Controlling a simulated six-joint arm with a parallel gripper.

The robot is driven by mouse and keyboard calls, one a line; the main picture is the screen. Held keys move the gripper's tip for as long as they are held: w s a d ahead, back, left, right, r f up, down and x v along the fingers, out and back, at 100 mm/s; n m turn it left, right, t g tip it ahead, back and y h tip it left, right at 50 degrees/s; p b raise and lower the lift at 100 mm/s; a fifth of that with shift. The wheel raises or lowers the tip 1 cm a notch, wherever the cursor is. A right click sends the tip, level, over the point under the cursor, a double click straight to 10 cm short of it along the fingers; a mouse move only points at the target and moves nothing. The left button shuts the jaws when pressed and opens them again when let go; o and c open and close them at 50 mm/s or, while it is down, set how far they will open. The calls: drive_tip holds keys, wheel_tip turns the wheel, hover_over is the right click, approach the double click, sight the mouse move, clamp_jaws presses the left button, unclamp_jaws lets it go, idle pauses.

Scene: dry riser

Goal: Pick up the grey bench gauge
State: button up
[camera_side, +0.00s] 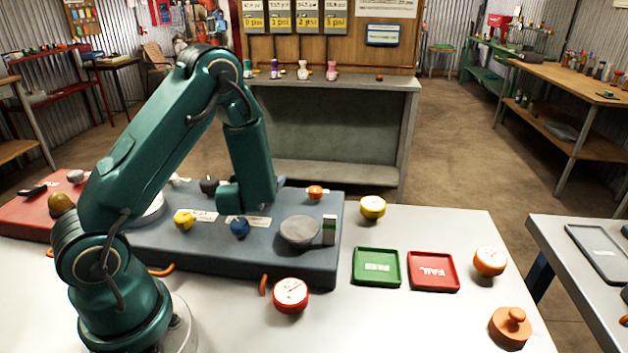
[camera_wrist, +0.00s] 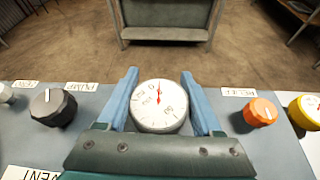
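In the wrist view the grey bench gauge (camera_wrist: 159,106) shows a white round dial with a red needle. It sits between the two blue fingers of my gripper (camera_wrist: 160,78), one finger on each side. The fingers lie very close to its rim; I cannot tell whether they touch it. In the side view my arm reaches over the dark blue-grey bench unit (camera_side: 185,245), and the gauge and fingertips are hidden behind the arm.
An orange knob (camera_wrist: 259,112) and yellow gauge (camera_wrist: 305,111) lie right of my gripper, a black knob (camera_wrist: 53,107) left. On the table are a red gauge (camera_side: 290,296), green PASS tray (camera_side: 358,281), red FAIL tray (camera_side: 413,285), orange gauge (camera_side: 489,262) and orange weight (camera_side: 510,328).

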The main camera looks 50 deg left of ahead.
clamp_jaws()
drive_tip(key=shift+r, duration=0.1)
drive_tip(key=d+r+m+t+h, duration=0.1)
drive_tip(key=d+r, duration=0.2)
drive_tip(key=r, duration=0.5)
drive_tip(key=d+r+m+t+h, duration=0.1)
drive_tip(key=d+r, duration=0.2)
drive_tip(key=r, duration=0.5)
drive_tip(key=s+d+m+t+h, duration=0.2)
drive_tip(key=s+d+m+h, duration=0.2)
drive_tip(key=d, duration=0.9)
drive_tip(key=shift+f+m+h, duration=0.45)
drive_tip(key=shift+m+h, duration=1.35)
drive_tip(key=shift+h, duration=0.3)
